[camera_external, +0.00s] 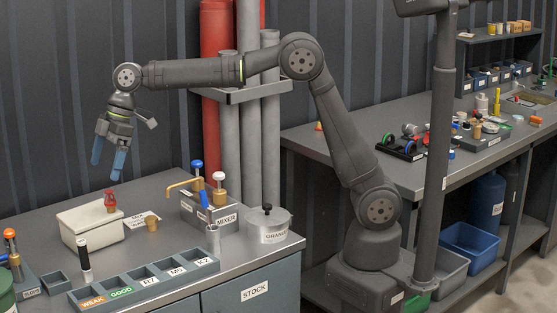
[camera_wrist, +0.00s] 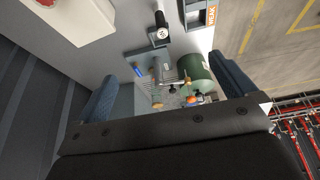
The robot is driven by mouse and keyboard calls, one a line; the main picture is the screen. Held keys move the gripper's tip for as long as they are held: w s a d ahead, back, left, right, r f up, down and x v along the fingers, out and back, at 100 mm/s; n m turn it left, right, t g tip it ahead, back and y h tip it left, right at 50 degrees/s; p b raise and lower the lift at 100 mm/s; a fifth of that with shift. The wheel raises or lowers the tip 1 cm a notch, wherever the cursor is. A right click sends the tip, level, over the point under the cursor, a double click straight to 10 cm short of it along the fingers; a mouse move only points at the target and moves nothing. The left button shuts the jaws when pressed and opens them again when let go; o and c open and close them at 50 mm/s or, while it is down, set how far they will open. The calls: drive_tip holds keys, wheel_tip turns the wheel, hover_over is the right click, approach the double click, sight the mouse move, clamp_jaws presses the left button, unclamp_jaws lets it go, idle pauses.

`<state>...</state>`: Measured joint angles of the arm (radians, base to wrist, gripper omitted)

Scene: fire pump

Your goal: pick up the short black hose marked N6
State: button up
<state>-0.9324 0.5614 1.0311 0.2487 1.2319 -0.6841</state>
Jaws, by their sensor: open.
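A short black cylinder (camera_external: 84,258) with a white lower band stands upright on the near bench, just behind the labelled sorting tray. It also shows near the top of the wrist view (camera_wrist: 160,25). I cannot read an N6 marking on it in either view, so I cannot tell for sure that it is the hose. My gripper (camera_external: 107,168) is open and empty, with blue fingers pointing down. It is high above the back of the bench, above and behind the white box. In the wrist view the fingers (camera_wrist: 166,92) are spread wide with nothing between them.
The white box (camera_external: 92,232) with a red knob stands behind the cylinder. The grey tray (camera_external: 150,281) has labelled compartments, WEAK and GOOD among them. The MIXER block (camera_external: 210,213) and the round lidded pot (camera_external: 268,229) stand to the right. A green tank (camera_wrist: 196,72) shows in the wrist view.

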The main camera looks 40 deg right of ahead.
drive_tip(key=c, duration=1.1)
drive_tip(key=n+h, duration=0.3)
drive_tip(key=h, duration=0.2)
hover_over(79, 241)
wheel_tip(79, 241, down, 6)
wheel_tip(79, 241, down, 12)
drive_tip(key=shift+w+f, duration=0.1)
drive_tip(key=shift+f, duration=0.05)
drive_tip(key=shift+s+d+f, duration=0.1)
drive_tip(key=shift+s+f, duration=0.05)
drive_tip(key=shift+f, duration=1.15)
drive_tip(key=shift+s+d+f, duration=0.1)
drive_tip(key=shift+s+f, duration=0.05)
drive_tip(key=shift+f, duration=1.15)
